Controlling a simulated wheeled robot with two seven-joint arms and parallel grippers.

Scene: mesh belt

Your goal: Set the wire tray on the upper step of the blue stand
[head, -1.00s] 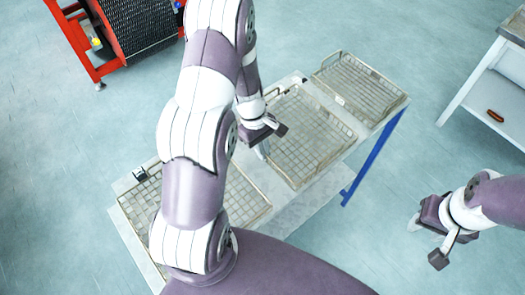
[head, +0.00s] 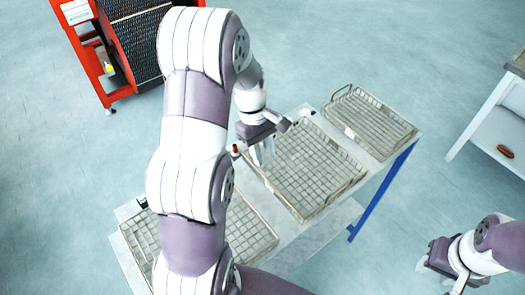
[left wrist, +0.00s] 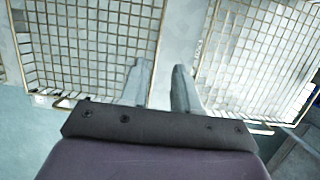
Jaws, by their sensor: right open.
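Wire trays lie on a pale stand with a blue leg (head: 382,195). The middle wire tray (head: 312,165) and the right wire tray (head: 372,120) show well; the left one (head: 250,228) is partly hidden by my left arm. I cannot tell which tray the task means, or which level is the upper step. My left gripper (head: 264,152) is at the left rim of the middle tray. In the left wrist view its fingers (left wrist: 160,88) are apart, near a tray rim; contact is unclear. My right gripper (head: 443,275) is open and empty, away from the stand.
A red rack (head: 88,60) with a dark mesh belt (head: 140,40) stands at the back left. A pale side table (head: 490,120) is at the right, with a red-brown object (head: 505,151) on its lower shelf. Open floor lies between table and stand.

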